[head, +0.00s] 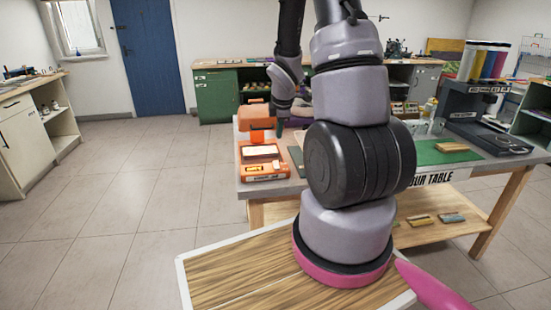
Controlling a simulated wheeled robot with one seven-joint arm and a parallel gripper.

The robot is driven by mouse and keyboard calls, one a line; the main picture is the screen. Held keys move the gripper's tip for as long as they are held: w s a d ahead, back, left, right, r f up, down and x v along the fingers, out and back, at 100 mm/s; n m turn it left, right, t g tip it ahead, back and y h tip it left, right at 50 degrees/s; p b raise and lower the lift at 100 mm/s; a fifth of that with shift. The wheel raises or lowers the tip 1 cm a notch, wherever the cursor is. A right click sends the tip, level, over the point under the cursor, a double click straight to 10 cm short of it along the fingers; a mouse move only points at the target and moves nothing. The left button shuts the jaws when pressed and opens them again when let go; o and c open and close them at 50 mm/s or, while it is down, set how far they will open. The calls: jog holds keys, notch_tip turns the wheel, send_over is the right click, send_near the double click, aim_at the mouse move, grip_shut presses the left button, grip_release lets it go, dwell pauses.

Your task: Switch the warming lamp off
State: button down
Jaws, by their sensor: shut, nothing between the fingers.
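An orange device (263,172) stands at the left end of the work table; it looks like the warming lamp. It has a pale flat area, a front face with small markings, and a raised orange head (255,117) at the back. I cannot make out its switch or whether it is lit. My gripper (279,130) points down just right of the orange head, above or behind the device's right rear side. It is small and dark here and appears shut and empty. Whether it touches the device cannot be told.
My arm hides the middle of the work table (304,184). A green mat (428,156), a brown block (452,147) and a dark machine (475,110) are on its right side. Green cabinets (216,97) stand behind. The floor (130,180) to the left is clear.

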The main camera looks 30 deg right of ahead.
aim_at(276, 163)
jog(key=x, duration=1.4)
jog(key=shift+w+d+f, duration=0.1)
jog(key=shift+w+f, duration=0.15)
jog(key=shift+f, duration=0.05)
jog(key=shift+s, duration=0.1)
jog(key=shift+s+a+r, duration=0.2)
jog(key=shift+s, duration=0.45)
